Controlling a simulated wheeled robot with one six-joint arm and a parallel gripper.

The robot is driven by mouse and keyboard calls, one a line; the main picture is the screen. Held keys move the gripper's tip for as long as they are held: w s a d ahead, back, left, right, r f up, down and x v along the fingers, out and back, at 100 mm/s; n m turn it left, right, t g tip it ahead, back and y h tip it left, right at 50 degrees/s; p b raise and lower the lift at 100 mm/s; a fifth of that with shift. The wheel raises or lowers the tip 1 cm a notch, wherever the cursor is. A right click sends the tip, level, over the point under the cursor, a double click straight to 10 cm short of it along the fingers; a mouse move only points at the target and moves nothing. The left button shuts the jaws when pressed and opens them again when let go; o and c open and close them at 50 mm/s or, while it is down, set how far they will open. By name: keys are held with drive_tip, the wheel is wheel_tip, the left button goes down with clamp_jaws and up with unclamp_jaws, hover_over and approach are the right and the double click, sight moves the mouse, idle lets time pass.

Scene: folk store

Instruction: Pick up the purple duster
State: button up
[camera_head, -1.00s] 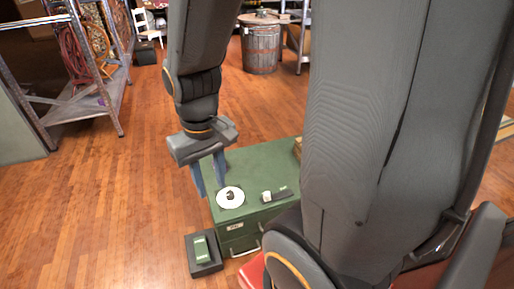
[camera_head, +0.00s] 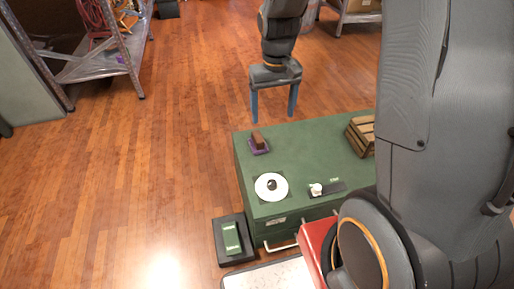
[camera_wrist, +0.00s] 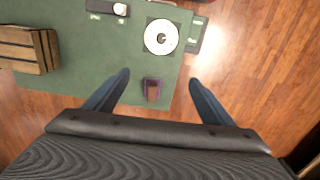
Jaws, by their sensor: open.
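The purple duster (camera_head: 258,147) has a brown block-like top on a purple base. It lies near the back left corner of the green cabinet top (camera_head: 310,150). My gripper (camera_head: 272,120) is open and empty, its two fingers pointing down above and just behind the duster in the head view. In the wrist view the duster (camera_wrist: 152,90) sits between the two open fingers (camera_wrist: 160,80) in the picture, beneath them. The fingers look apart from it.
A white disc (camera_head: 271,186) and a small dark item with a white knob (camera_head: 318,189) lie nearer the cabinet's front. A wooden crate (camera_head: 362,136) stands at its right. A black box (camera_head: 231,240) with a green label is on the floor. A metal shelf (camera_head: 100,65) stands far left.

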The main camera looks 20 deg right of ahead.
drive_tip(key=b, duration=0.8)
hover_over(258, 136)
drive_tip(key=shift+n, duration=0.3)
drive_tip(key=f, duration=2.3)
drive_tip(key=shift+s+d+f, duration=0.1)
drive_tip(key=shift+s+d, duration=0.15)
drive_tip(key=shift+d, duration=0.05)
drive_tip(key=f, duration=0.5)
drive_tip(key=f+b, duration=0.1)
drive_tip(key=f, duration=0.2)
drive_tip(key=shift+w+a, duration=0.25)
drive_tip(key=shift+a, duration=0.05)
drive_tip(key=shift+c, duration=0.3)
drive_tip(key=c, duration=1.2)
drive_tip(key=shift+o, duration=0.2)
drive_tip(key=shift+r, duration=0.1)
wheel_tip(258, 136, up, 10)
drive_tip(key=shift+f+p, duration=0.1)
drive_tip(key=shift+p, duration=0.45)
